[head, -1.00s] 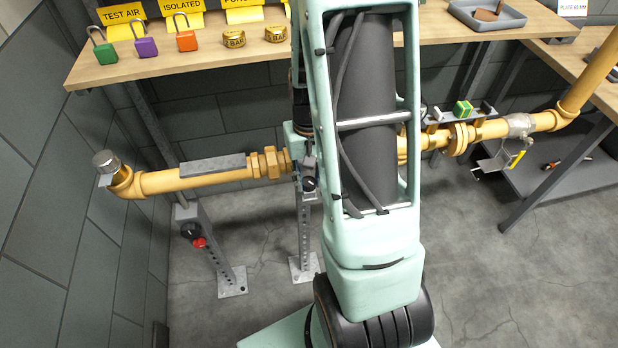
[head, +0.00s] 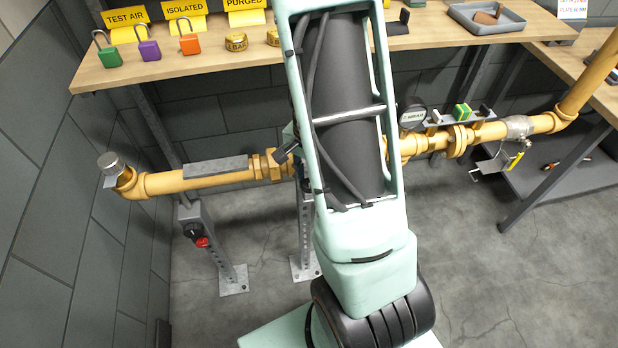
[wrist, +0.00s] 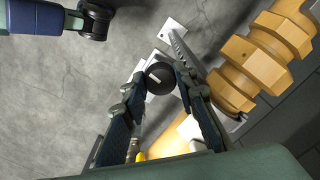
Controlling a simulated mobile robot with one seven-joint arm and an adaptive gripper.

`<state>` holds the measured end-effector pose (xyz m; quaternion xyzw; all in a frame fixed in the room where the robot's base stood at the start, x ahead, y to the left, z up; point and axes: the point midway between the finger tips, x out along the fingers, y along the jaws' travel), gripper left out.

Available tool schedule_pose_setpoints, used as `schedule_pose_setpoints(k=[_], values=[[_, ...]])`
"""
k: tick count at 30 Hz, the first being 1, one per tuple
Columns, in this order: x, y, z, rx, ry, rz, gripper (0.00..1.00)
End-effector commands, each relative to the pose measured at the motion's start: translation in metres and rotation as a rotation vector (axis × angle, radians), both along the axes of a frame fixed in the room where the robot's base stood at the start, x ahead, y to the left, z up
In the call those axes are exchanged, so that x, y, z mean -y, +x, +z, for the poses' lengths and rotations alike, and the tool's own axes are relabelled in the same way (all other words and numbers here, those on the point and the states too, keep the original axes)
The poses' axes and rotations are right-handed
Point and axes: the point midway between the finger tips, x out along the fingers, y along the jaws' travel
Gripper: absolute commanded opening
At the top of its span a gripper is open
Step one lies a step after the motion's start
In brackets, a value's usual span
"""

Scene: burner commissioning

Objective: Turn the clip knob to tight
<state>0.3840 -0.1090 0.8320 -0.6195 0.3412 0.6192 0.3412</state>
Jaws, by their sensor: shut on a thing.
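A round black knob (wrist: 159,77) with a pale line across its face shows in the wrist view, in front of a perforated grey post (wrist: 185,52). My gripper (wrist: 160,84) is shut on this knob, one finger on each side of it. The line runs slantwise in the picture. In the head view my arm hides the gripper and the gripped knob. The left post (head: 222,250) there carries another black knob (head: 192,231) and a red knob (head: 202,243). I cannot read any tight marking.
A yellow pipe (head: 210,179) with hex fittings (head: 268,166) runs across behind my arm; its fittings lie close right of my gripper in the wrist view. A gauge (head: 412,115) stands right of my arm. A wooden shelf (head: 190,70) with padlocks is above.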

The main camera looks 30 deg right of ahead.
Motion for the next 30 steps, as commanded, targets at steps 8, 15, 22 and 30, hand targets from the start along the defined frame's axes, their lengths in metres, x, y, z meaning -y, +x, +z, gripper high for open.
schedule_pose_setpoints(k=[8, 15, 22, 30], values=[[-0.0001, 0.0003, 0.0001, 0.000, 0.000, -0.060, 0.02], [-0.0001, 0.0003, -0.0001, 0.000, 0.000, -0.067, 0.02], [-0.0001, 0.0003, -0.0001, 0.000, 0.000, -0.066, 0.31], [-0.0001, 0.0002, -0.0001, 0.000, 0.000, -0.065, 0.44]])
